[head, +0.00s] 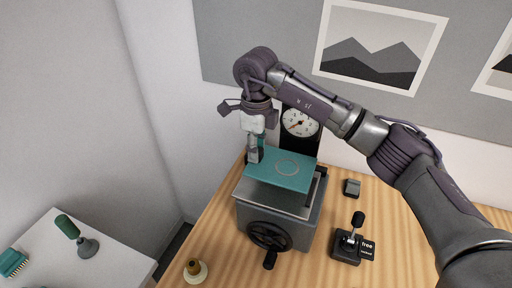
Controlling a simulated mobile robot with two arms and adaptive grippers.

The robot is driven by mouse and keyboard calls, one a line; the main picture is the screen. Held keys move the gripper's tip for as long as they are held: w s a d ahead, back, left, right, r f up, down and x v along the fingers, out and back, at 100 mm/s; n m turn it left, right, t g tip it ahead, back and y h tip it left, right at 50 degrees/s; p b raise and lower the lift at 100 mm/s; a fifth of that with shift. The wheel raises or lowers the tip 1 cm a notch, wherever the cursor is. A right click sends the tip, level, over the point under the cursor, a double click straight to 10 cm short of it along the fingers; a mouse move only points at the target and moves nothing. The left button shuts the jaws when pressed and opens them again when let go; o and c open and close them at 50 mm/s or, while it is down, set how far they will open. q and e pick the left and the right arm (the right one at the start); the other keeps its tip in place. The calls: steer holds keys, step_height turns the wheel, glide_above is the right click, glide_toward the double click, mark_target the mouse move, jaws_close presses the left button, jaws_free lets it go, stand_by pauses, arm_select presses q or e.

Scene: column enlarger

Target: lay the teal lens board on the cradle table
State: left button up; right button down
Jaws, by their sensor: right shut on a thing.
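The teal lens board (291,171) is a flat plate with a ring marked on it. It is at the middle of the head view, over the cradle table (272,199), a grey metal top on a box with a handwheel. I cannot tell whether the board touches the table or hangs just above it. My right gripper (254,155) is shut on the board's upper left part, pointing down. The gripper and arm hide some of the column behind. My left gripper is not in view.
A dial gauge (299,123) stands behind the board. A lever block marked "free" (347,246), a small grey block (351,187) and a brass piece (195,271) stand on the wooden bench (395,232). A white side table (115,265) holds a green-handled tool (75,236) and a brush (13,263).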

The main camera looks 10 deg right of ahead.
steer(key=shift+w+f, duration=0.15)
steer(key=shift+w, duration=0.05)
step_height(320, 180, down, 2)
steer(key=shift+f+b, duration=0.25)
steer(key=shift+b, duration=1)
steer(key=shift+f+b, duration=0.55)
steer(key=shift+f, duration=0.1)
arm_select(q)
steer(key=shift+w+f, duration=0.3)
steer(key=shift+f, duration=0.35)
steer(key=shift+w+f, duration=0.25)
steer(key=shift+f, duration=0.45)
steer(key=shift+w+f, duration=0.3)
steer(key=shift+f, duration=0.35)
arm_select(e)
steer(key=shift+f, duration=0.35)
arm_select(q)
steer(key=shift+b, duration=0.3)
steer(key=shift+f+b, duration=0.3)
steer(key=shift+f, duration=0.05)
arm_select(e)
steer(key=shift+f, duration=0.3)
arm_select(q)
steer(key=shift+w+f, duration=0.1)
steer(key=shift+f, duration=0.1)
